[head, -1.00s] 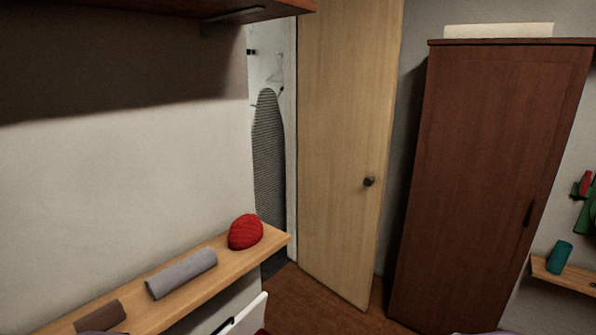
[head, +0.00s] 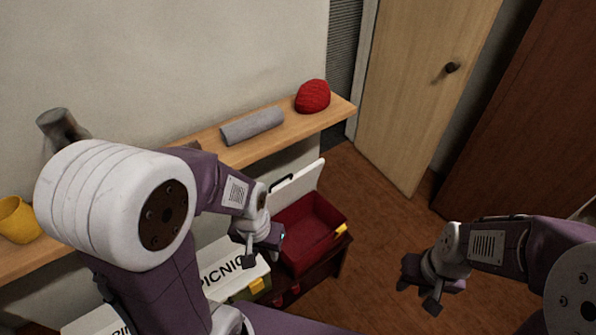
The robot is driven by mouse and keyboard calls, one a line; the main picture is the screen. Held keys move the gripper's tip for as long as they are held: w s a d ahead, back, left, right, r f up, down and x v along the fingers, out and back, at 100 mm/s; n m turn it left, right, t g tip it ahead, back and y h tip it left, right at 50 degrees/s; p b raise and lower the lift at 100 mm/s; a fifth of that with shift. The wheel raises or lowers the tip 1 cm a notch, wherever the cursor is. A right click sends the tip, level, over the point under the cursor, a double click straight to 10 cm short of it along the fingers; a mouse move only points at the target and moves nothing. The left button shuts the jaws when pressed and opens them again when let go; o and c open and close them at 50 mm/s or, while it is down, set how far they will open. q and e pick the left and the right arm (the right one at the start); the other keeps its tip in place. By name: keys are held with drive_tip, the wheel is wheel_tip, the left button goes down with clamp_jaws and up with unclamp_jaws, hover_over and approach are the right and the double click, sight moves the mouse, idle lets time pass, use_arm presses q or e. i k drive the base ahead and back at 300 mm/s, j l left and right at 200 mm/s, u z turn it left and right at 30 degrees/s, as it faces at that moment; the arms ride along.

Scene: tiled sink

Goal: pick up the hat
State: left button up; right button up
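The hat (head: 313,97) is a red knitted cap. It sits near the right end of a wooden wall shelf (head: 337,112) in the head view. My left gripper (head: 264,252) hangs below and in front of the shelf, over the boxes, apart from the hat. Its fingers look spread, with nothing visible between them. My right gripper (head: 419,292) is at the lower right, over the floor and away from the shelf. Its fingers are apart and empty. Nothing hides the hat.
A grey rolled cloth (head: 252,126) lies left of the hat on the shelf. A yellow cup (head: 17,220) and a grey vase-like object (head: 60,128) are further left. Below stands an open red box (head: 308,228) beside a white PICNIC box (head: 226,268). Floor at right is clear.

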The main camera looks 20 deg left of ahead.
sight(314, 96)
drive_tip(key=i+l+u, duration=0.45)
drive_tip(key=u, duration=0.2)
drive_tip(key=i+l+u, duration=0.3)
drive_tip(key=l, duration=0.15)
drive_tip(key=l+u, duration=0.35)
drive_tip(key=i+l+u, duration=0.1)
drive_tip(key=l+u, duration=0.55)
drive_tip(key=l, duration=0.2)
drive_tip(key=l+u, duration=0.3)
drive_tip(key=l, duration=0.15)
